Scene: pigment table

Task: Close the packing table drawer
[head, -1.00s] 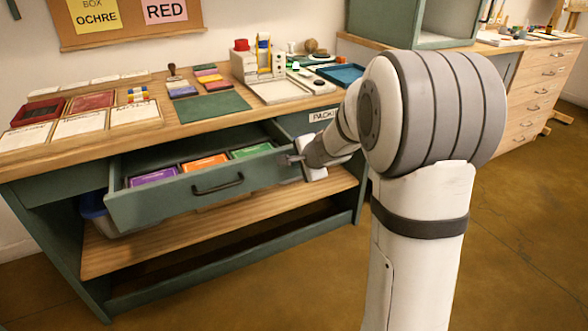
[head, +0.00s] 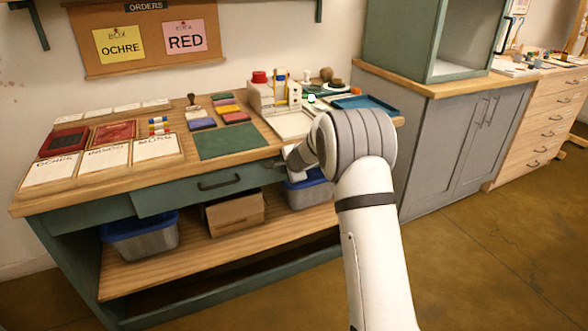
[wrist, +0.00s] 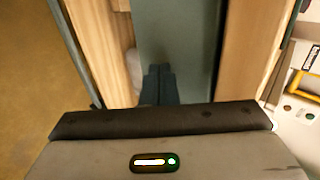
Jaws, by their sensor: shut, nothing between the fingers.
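The packing table (head: 40,205) has a green drawer (head: 175,197) with a dark handle (head: 220,182). The drawer front sits under the tabletop, flush or nearly so, and its inside is out of sight. My gripper is at the right end of the drawer front, mostly hidden behind my own arm in the head view. In the wrist view my gripper (wrist: 158,84) shows its dark fingers together, with nothing between them. They point at a green panel (wrist: 178,35), seemingly the drawer front. I cannot tell whether they touch it.
Label cards, pigment blocks and a white press (head: 270,95) stand on the tabletop. Bins (head: 140,240) and a cardboard box (head: 235,212) sit on the lower shelf. A grey cabinet (head: 445,145) stands to the right. The floor in front is clear.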

